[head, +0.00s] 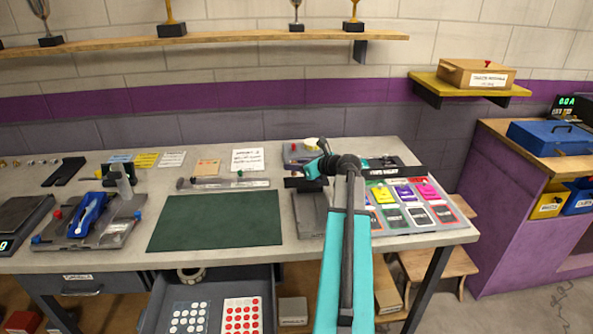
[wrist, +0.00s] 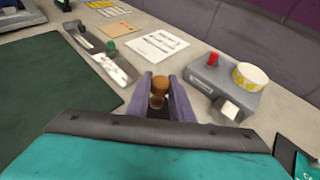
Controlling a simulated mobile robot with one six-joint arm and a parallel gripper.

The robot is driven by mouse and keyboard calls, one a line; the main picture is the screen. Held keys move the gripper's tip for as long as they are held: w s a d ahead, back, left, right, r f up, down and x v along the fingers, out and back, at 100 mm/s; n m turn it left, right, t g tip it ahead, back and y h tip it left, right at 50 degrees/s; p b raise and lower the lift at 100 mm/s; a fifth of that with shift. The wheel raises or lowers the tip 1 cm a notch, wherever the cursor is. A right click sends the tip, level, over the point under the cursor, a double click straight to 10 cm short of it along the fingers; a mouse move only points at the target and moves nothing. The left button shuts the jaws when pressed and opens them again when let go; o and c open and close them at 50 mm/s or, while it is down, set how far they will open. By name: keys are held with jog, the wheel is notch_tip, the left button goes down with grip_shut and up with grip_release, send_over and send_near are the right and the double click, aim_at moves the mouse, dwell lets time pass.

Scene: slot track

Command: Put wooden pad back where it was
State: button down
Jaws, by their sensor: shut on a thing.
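In the wrist view my gripper (wrist: 159,82) is shut on a small brown wooden piece with a rounded top, which I take to be the wooden pad (wrist: 158,86). It sits between the two purple-grey fingers, and its lower part is dark and partly hidden. Bench surface and a white printed sheet (wrist: 158,46) show beyond the fingers. I cannot tell whether the pad touches anything below. In the head view my arm reaches over the bench and hides the pad.
A grey device with a red knob and yellow roll (wrist: 236,91) stands right of my gripper. A long grey tool tray (wrist: 100,52) lies to the left. The green mat (head: 215,221) is clear. An open drawer (head: 255,283) holds dotted cards. Colourful cards (head: 418,208) lie at right.

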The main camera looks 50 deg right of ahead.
jog(key=shift+w+d+f, duration=0.1)
jog(key=shift+w+d, duration=0.5)
jog(key=shift+d, duration=0.1)
jog(key=shift+f+p, duration=0.35)
jog(key=shift+f, duration=1.4)
jog(key=shift+f, duration=0.1)
jog(key=c, duration=1.6)
grip_release()
jog(key=shift+o, duration=0.2)
jog(key=shift+s, duration=0.2)
jog(key=b+v, duration=0.1)
jog(key=v, duration=1)
jog(key=shift+s+r, duration=0.3)
jog(key=shift+r, duration=0.05)
